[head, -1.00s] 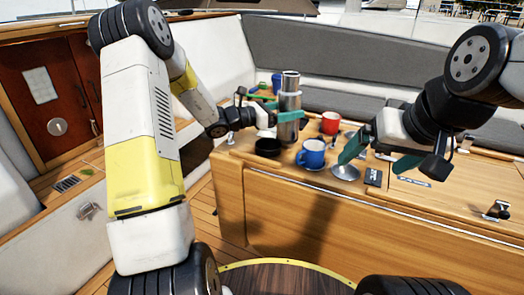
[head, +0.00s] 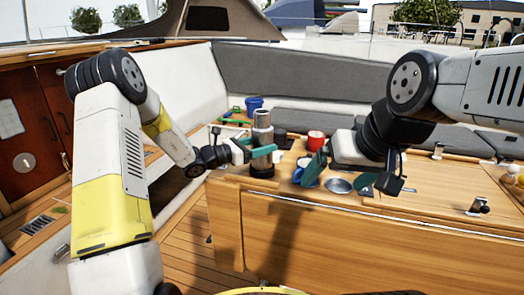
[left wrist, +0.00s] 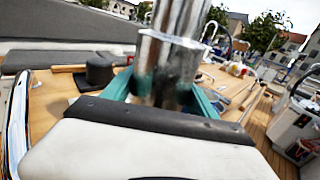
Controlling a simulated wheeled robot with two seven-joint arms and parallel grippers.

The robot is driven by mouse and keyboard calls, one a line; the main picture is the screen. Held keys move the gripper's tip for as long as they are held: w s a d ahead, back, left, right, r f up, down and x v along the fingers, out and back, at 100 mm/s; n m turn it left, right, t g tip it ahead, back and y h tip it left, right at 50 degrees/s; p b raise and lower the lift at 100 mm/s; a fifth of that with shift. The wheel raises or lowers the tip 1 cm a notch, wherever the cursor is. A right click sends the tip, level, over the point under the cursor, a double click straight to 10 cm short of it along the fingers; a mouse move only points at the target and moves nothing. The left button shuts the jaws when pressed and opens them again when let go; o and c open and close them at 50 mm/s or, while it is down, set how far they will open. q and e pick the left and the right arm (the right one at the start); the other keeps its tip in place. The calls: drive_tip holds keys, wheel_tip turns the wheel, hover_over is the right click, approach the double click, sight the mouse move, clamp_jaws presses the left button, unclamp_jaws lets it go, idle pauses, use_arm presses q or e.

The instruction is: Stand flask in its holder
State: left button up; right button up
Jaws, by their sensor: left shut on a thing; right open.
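The silver flask (head: 262,131) stands upright at the left end of the wooden table. My left gripper (head: 262,151) is shut on its body, and the left wrist view shows the shiny flask (left wrist: 168,70) between the teal fingers. The black round holder (head: 262,171) is directly under the flask in the head view. The flask's lower end meets the holder's top there; I cannot tell how deep it sits. My right gripper (head: 342,172) is open and empty, above the table to the right.
A blue mug (head: 301,172) is partly hidden by my right gripper's finger. A metal bowl (head: 338,186) is beside it, and a red mug (head: 316,140) stands behind. A blue bucket (head: 254,103) is farther back. The table's right part is mostly clear.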

use_arm(q)
drive_tip(key=shift+f, duration=1.15)
drive_tip(key=shift+f, duration=0.15)
drive_tip(key=shift+f, duration=0.1)
drive_tip(key=o, duration=1.9)
drive_tip(key=shift+f, duration=0.1)
drive_tip(key=shift+o, duration=0.2)
